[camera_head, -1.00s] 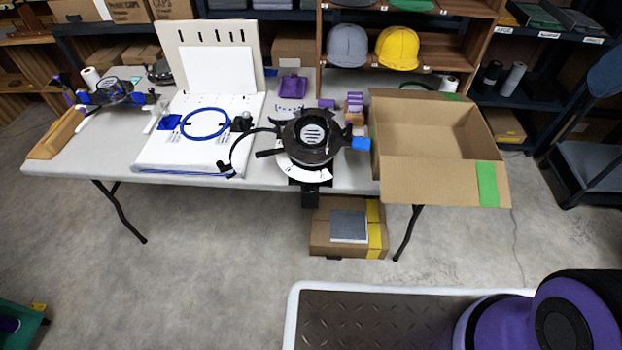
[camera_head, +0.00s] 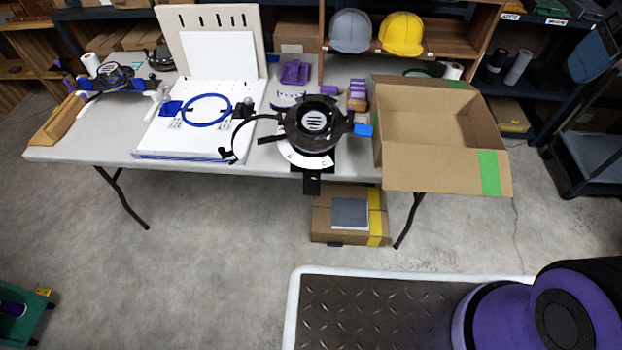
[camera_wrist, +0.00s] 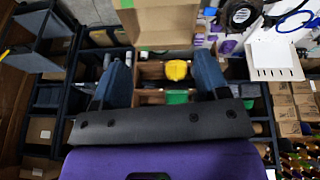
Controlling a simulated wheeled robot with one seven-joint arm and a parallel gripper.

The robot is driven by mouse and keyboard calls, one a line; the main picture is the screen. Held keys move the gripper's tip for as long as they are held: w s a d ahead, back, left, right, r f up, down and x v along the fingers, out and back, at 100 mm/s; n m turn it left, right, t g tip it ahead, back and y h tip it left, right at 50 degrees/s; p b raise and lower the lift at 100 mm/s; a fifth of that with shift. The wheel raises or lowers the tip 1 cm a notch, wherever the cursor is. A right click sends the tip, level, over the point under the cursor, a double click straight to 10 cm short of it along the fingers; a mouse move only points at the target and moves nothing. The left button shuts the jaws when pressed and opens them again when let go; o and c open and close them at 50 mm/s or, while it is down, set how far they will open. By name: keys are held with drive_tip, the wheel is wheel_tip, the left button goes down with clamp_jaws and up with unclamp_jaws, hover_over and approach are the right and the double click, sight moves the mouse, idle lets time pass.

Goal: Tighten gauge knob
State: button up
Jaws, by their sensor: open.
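A black round gauge-like fixture (camera_head: 312,128) with a slotted round face stands at the front edge of the table in the head view. A white curved scale (camera_head: 304,158) lies along its front side. The fixture also shows partly at the top of the wrist view (camera_wrist: 240,12). My gripper (camera_wrist: 162,76) is open, its two blue-grey fingers apart with nothing between them. It is away from the fixture and is not visible in the head view.
An open cardboard box (camera_head: 447,168) stands right of the fixture on the grey table (camera_head: 75,142). A white board (camera_head: 195,140) with a blue ring (camera_head: 206,96) lies left. A shelf behind holds a grey and a yellow helmet (camera_head: 401,34).

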drive_tip(key=w+a+f+n+g+h, duration=0.1)
drive_tip(key=w+a+f+n+h, duration=0.35)
drive_tip(key=w+f, duration=0.4)
drive_tip(key=w+a+f+n+g+h, duration=0.1)
drive_tip(key=w+a+f+n+h, duration=0.4)
drive_tip(key=w+f, duration=0.4)
drive_tip(key=w+a+f+n+t, duration=0.1)
drive_tip(key=a+f+n+t, duration=0.55)
drive_tip(key=a+f, duration=0.45)
drive_tip(key=w+a+f+n+t, duration=0.2)
drive_tip(key=a+f+n+t, duration=0.45)
drive_tip(key=f, duration=0.65)
drive_tip(key=n+t+y, duration=0.3)
drive_tip(key=n+y, duration=0.7)
drive_tip(key=n, duration=0.3)
approach(311, 177)
drive_tip(key=shift+m, duration=0.25)
drive_tip(key=w, duration=0.9)
drive_tip(key=c, duration=0.9)
